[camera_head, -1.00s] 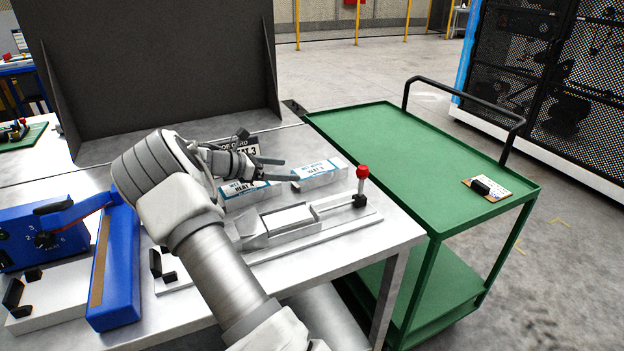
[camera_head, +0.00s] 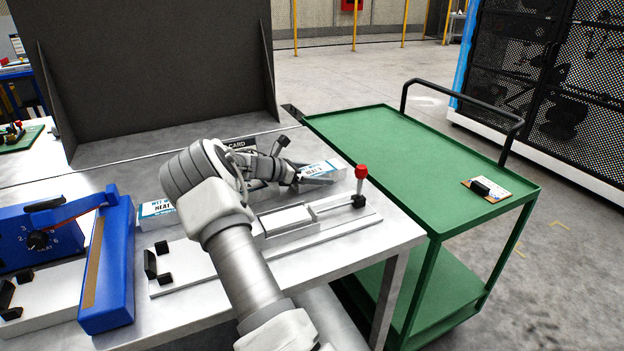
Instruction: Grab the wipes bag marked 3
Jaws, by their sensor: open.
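The middle of the row, with any bag there, is largely covered by my arm. My gripper (camera_head: 316,176) is open, its fingers pointing right, over or beside the near left part of the right bag. I cannot tell whether it touches it. A dark card (camera_head: 240,144) stands behind, mostly hidden; "CARD" shows.
A metal fixture (camera_head: 345,214) with a red-knobbed lever (camera_head: 361,172) stands just in front of the right bag. A blue sealer (camera_head: 108,265) with a dial stands at the left.

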